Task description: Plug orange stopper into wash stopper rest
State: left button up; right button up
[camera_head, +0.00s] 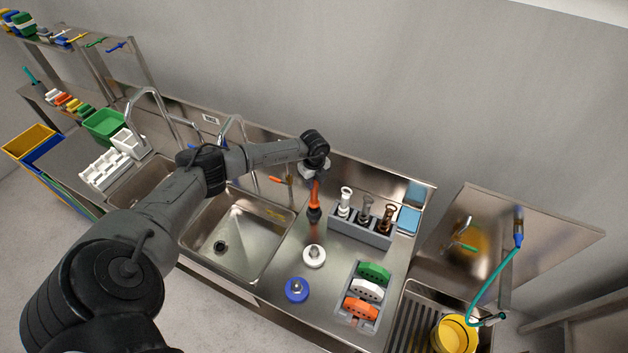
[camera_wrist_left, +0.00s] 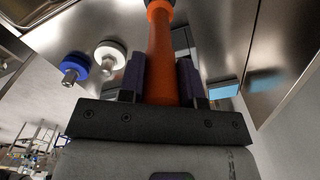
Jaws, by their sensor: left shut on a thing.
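The orange stopper (camera_head: 314,194) is a long orange rod with a dark lower end. It hangs roughly upright from my left gripper (camera_head: 315,178), over or on the steel counter right of the sink; I cannot tell if its end touches. In the left wrist view the orange shaft (camera_wrist_left: 162,60) sits between the two dark fingers, which are shut on it. A white round piece (camera_head: 314,256) and a blue round piece (camera_head: 297,290) stand on the counter nearer me. No piece is clearly marked as the wash stopper rest. My right gripper is not in view.
A grey rack (camera_head: 350,233) with upright tubes stands right of the stopper. A tray (camera_head: 342,318) of green, white and orange pieces is at the front right. The sink (camera_head: 240,232) and faucet are left.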

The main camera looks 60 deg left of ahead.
pick_arm(q)
jog(key=shift+f+b, duration=0.8)
jog(key=shift+f, duration=0.3)
jog(key=shift+f+b, duration=0.4)
jog(key=shift+f, duration=0.25)
dwell(0.5)
jog(key=o, duration=1)
jog(key=shift+o, duration=0.4)
jog(key=shift+o, duration=0.4)
jog(key=shift+o, duration=0.8)
